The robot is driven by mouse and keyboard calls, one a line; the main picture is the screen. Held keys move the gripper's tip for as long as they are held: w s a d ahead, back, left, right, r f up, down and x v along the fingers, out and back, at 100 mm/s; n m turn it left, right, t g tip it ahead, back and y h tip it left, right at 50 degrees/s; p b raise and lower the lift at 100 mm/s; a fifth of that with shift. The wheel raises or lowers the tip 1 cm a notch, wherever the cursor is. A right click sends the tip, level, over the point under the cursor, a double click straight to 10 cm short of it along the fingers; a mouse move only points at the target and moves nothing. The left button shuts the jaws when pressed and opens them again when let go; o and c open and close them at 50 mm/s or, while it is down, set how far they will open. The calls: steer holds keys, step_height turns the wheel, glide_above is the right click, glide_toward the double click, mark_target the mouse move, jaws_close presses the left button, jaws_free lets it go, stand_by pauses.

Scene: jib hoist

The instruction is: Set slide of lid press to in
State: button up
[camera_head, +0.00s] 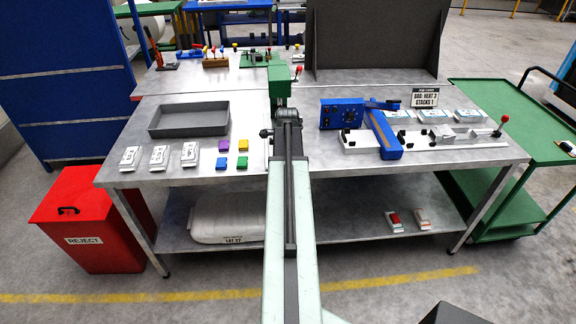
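The lid press (384,132) stands on the right half of the table. It has a blue slanted bridge over a pale base, and a blue control box (342,114) beside it at the back left. A pale rail (462,146) runs out to the right from under the bridge. A light block (442,132) sits on the base right of the bridge, apparently the slide, drawn out. A red-knobbed lever (502,122) stands at the right end. My arm seems to reach up the middle, left of the press. My gripper's fingers cannot be made out at its dark far end.
A grey tray (189,120), white packs (160,156) and coloured blocks (243,145) lie on the left. A green post (277,82) stands mid-table. A dark panel (372,40) rises behind the press. A red reject bin (85,215) and green cart (510,100) flank the table.

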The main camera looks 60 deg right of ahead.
jaws_close()
stand_by(1.2)
